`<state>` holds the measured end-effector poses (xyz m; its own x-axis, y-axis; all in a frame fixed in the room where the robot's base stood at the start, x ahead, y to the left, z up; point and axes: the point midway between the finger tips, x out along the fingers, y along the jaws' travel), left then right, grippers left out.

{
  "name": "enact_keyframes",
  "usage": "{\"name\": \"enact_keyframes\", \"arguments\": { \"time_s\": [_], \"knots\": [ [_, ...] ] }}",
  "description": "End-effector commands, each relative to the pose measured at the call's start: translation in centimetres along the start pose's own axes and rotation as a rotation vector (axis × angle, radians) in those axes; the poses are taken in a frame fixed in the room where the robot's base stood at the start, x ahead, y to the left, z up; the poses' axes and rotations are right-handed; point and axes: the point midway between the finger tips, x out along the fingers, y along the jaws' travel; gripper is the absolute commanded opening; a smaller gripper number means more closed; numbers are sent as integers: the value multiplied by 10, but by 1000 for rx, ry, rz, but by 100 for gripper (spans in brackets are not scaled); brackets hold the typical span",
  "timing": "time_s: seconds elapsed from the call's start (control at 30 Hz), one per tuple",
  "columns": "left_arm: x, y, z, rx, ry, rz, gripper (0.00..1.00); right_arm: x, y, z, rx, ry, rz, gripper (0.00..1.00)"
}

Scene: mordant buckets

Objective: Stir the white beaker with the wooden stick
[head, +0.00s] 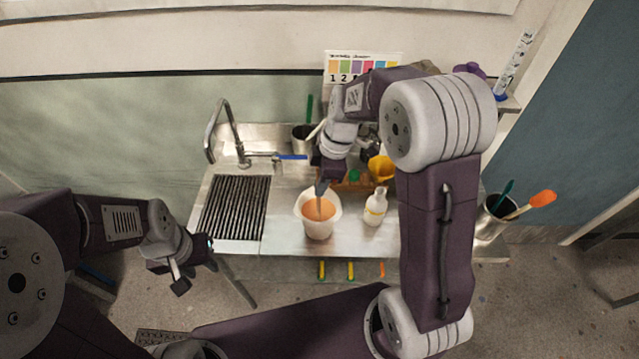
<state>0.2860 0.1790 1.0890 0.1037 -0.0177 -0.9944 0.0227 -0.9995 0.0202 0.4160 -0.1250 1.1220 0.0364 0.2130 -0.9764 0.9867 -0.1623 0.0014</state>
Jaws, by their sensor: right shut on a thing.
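The white beaker (318,229) stands on the steel counter, right of the drain grid, with orange liquid (316,209) inside. My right gripper (321,188) points down over the beaker's mouth. It is shut on a thin stick, taken as the wooden stick (319,206), whose lower part shows against the liquid inside the beaker. The rest of the stick is hidden by the gripper. My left gripper (194,275) is open and empty, low at the left, in front of the counter and away from the beaker.
A white bottle (375,209) stands close right of the beaker. A yellow funnel (381,168) is behind it. A tap (237,140) and drain grid (235,207) are at left. A metal pot (489,222) with utensils is at right.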

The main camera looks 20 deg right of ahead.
Motion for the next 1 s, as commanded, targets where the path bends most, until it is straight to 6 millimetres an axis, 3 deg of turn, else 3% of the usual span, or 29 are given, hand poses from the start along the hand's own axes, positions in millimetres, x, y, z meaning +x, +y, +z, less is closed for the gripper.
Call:
{"name": "enact_keyframes", "arguments": {
  "time_s": [0.9,1.0],
  "knots": [
    [-78,2,-8,0,0,0,36,-94,0,-22,0,0,1,0],
    [-80,2,-8,0,0,0,36,-97,0,-22,0,0,0,0]
  ]
}}
